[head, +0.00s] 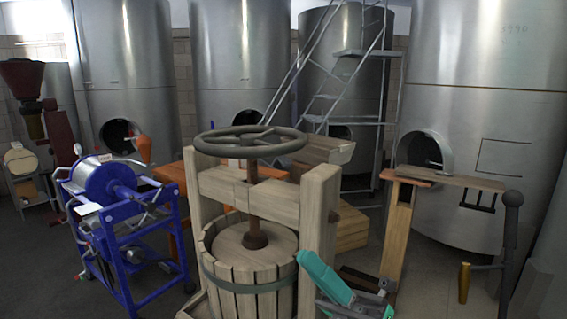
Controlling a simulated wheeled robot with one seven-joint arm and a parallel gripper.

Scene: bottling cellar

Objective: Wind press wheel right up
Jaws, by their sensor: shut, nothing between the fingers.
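The press wheel (250,141) is a dark grey, spoked ring lying level above the wooden press (320,220). A reddish-brown screw (254,205) runs down from its hub through the crossbeam to the round wooden lid (232,243) in the slatted basket (240,300). My gripper (306,261) seems to be the tilted teal and grey piece at the bottom, right of the basket and well below the wheel. It is shut and empty, apart from the wheel. Its lower part is cut off by the picture edge.
A blue-framed machine (110,220) stands left of the press. A wooden stand (398,230) and a dark post (510,230) with a brass handle (464,283) stand to the right. Steel tanks (480,80) and a metal ladder (322,95) fill the back. Some floor is clear at lower left.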

